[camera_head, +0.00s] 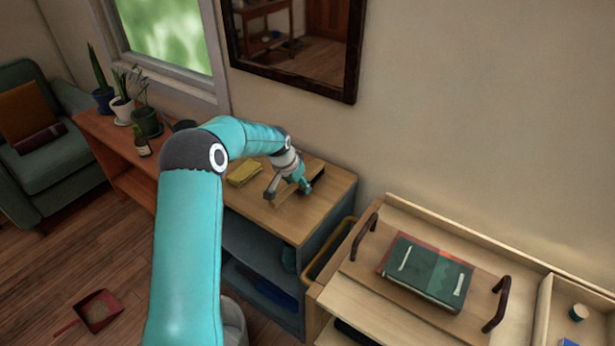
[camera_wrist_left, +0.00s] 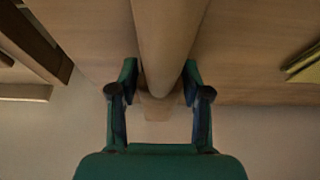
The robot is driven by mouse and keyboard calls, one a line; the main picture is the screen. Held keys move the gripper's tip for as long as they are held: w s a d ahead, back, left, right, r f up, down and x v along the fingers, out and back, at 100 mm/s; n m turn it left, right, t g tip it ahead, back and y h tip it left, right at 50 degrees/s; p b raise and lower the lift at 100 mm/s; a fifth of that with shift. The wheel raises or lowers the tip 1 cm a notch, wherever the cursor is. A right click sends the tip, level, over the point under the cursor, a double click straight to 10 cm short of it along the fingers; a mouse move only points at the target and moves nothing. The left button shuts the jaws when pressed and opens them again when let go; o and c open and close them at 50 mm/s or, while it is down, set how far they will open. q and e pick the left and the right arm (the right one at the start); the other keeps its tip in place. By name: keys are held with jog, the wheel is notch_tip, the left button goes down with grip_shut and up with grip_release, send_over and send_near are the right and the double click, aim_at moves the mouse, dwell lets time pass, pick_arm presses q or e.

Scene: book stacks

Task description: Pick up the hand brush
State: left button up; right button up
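The hand brush (camera_wrist_left: 168,45) shows in the left wrist view as a smooth wooden handle, wide at the top and tapering downwards. Its end lies between the two fingers of my left gripper (camera_wrist_left: 160,78). The fingertips are close to the handle's sides; I cannot tell whether they press on it. In the head view my left gripper (camera_head: 304,187) is low over the right part of the wooden cabinet top (camera_head: 296,221). There the arm and gripper hide most of the brush. My right gripper is not in view.
A folded yellow cloth (camera_head: 244,174) lies left of the gripper. Potted plants (camera_head: 147,122) and a bottle (camera_head: 141,142) stand farther left. A handled tray (camera_head: 380,284) with stacked books (camera_head: 428,270) is at the right. A red dustpan (camera_head: 97,310) lies on the floor. A mirror (camera_head: 295,45) hangs behind.

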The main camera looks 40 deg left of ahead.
pick_arm(q)
grip_shut()
jog(key=shift+r, duration=0.15)
notch_tip(320, 180, up, 20)
dwell(0.5)
